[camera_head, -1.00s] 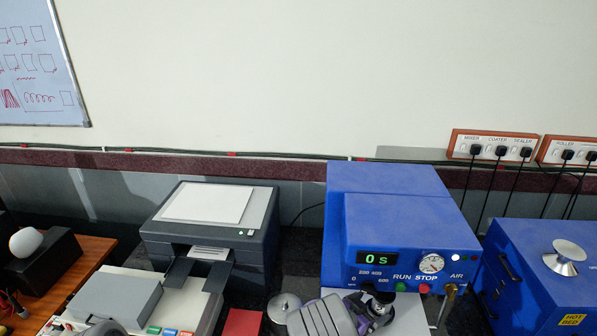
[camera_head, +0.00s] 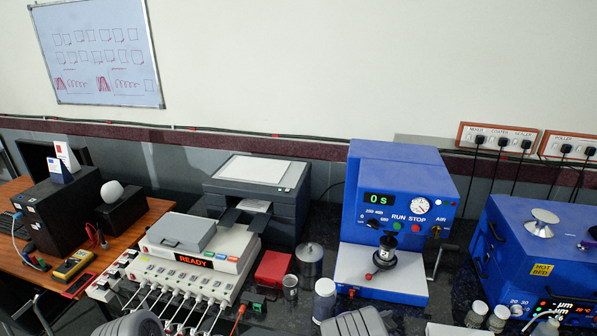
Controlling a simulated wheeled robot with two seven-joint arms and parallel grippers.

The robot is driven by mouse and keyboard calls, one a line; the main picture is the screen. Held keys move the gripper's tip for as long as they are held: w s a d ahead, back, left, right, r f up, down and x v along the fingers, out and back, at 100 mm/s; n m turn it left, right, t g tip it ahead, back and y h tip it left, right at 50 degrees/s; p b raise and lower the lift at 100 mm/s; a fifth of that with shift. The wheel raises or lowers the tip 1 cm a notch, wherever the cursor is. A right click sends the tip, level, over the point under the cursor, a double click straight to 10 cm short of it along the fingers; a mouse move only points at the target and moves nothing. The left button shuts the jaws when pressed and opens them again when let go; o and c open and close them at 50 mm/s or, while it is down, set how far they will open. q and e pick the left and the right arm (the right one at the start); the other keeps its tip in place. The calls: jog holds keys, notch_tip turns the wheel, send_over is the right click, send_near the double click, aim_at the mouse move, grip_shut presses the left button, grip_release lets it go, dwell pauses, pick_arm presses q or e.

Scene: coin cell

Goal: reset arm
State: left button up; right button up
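A grey rounded part of my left arm shows at the bottom edge, left of centre, in the head view. A similar grey part of my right arm shows at the bottom edge, right of centre. Neither gripper's fingers are in view, so I see nothing of what they hold. The blue sealer-like machine (camera_head: 395,195) stands on the dark bench behind my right arm, its display reading 0 s. A black knob-topped fixture (camera_head: 385,252) stands on its white base.
A white multi-channel unit (camera_head: 180,278) reading READY stands at the left, with a dark printer (camera_head: 258,200) behind it. A red box (camera_head: 273,267), a metal cylinder (camera_head: 309,262) and capped jars (camera_head: 325,299) stand between. A blue hot-bed machine (camera_head: 540,250) is at right.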

jog(key=s+a+f+n+g+y+b, duration=0.1)
jog(key=s+f+n+y, duration=0.25)
jog(key=f, duration=0.85)
jog(key=s+a+f+n+g+y+b, duration=0.2)
jog(key=s+a+f+y, duration=0.35)
jog(key=s+f, duration=0.3)
pick_arm(q)
jog(key=f+b, duration=0.1)
jog(key=f, duration=0.2)
jog(key=w+f+b, duration=0.1)
jog(key=f, duration=0.1)
jog(key=shift+w+f, duration=0.1)
jog(key=shift+f, duration=0.3)
pick_arm(e)
jog(key=s+a+f+n+g+y, duration=0.1)
jog(key=s+a+n+g+y, duration=0.2)
jog(key=s+a, duration=0.9)
jog(key=s+y, duration=0.1)
jog(key=y, duration=0.2)
jog(key=shift+s+a+f+g, duration=0.2)
jog(key=shift+s+a+g, duration=0.05)
jog(key=shift+s+g, duration=0.05)
jog(key=shift+c, duration=0.3)
